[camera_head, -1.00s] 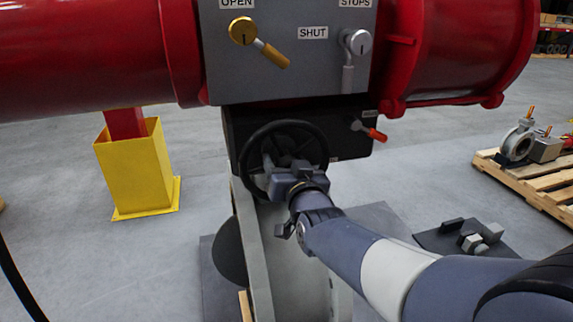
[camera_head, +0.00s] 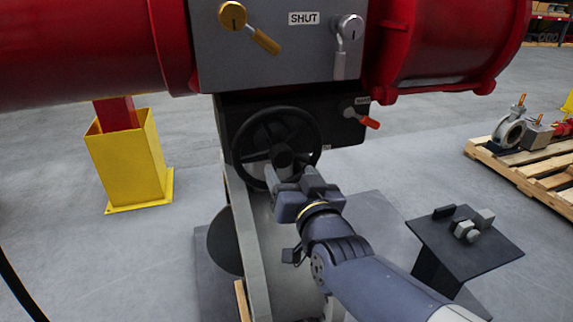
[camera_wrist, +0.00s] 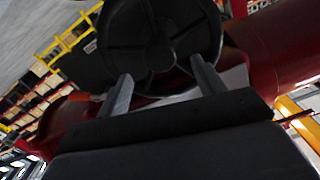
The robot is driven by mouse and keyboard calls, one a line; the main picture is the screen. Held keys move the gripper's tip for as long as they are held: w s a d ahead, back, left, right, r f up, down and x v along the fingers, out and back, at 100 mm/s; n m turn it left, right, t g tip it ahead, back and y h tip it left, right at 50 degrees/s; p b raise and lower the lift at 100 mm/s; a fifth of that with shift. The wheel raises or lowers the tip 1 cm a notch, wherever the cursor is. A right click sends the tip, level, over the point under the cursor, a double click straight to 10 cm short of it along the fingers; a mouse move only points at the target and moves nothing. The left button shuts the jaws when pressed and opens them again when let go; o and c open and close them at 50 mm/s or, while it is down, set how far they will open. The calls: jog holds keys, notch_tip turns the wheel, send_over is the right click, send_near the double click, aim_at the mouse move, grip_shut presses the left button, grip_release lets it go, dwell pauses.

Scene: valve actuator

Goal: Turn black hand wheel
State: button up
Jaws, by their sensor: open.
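The black hand wheel (camera_head: 240,150) is mounted upright on the dark box below the grey actuator panel. Its rim, spokes and hub show in the head view. My gripper (camera_head: 291,178) is in front of the wheel's lower right part and covers a piece of its rim. In the wrist view the wheel (camera_wrist: 156,48) fills the top middle. There my gripper's two fingers (camera_wrist: 160,85) are spread apart, pointing at the wheel on either side of its lower part. Nothing is seen held between them. Whether a finger touches the rim I cannot tell.
Above are a gold lever (camera_head: 234,18), a silver lever (camera_head: 347,40) and large red cylinders (camera_head: 80,45). An orange-tipped lever (camera_head: 366,120) is right of the wheel. A small dark table (camera_head: 480,250) with grey blocks, a pallet (camera_head: 530,165) and a yellow post (camera_head: 130,165) stand around on open floor.

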aim_at(279, 152)
jog(key=shift+v, duration=0.85)
jog(key=shift+x, duration=5.45)
jog(key=shift+f, duration=0.1)
